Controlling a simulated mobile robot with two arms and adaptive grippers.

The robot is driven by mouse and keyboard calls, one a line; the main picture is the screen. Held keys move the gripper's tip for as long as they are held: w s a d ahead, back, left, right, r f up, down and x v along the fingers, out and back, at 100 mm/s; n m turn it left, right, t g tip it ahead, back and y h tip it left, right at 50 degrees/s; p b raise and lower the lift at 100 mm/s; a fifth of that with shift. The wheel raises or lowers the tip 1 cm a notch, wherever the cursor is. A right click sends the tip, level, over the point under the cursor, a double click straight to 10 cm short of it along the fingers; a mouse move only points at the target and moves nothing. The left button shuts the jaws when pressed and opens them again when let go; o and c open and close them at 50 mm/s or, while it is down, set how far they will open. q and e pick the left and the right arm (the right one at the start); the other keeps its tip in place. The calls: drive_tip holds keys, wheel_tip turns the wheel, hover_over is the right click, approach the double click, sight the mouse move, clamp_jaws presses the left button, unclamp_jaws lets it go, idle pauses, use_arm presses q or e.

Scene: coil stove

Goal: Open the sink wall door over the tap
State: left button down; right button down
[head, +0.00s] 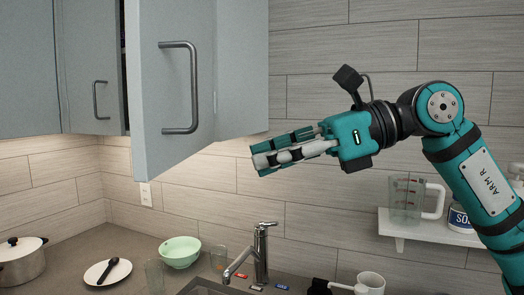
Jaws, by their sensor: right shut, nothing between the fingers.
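The grey-blue wall cabinet door (150,60) above the tap (262,250) stands partly open. Its left edge swings out toward me, and a dark gap shows at its left. Its D-shaped metal handle (193,88) is on the front face. My right gripper (256,154) is shut and empty, to the right of the door and below its handle, pointing left. It appears clear of the handle; whether it touches the cabinet's lower edge I cannot tell. My left gripper is not in view.
A second cabinet door (85,60) with a handle is at the left. Below are a pot (22,265), a plate (95,276), a green bowl (180,252) and glasses (155,275). A shelf (430,232) at right holds a clear jug (405,205).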

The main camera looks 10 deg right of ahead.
drive_tip(key=r+p+x, duration=0.1)
drive_tip(key=p+x, duration=0.3)
drive_tip(key=x, duration=0.7)
drive_tip(key=shift+a+p, duration=0.35)
drive_tip(key=shift+w+d, duration=0.1)
drive_tip(key=shift+w, duration=0.1)
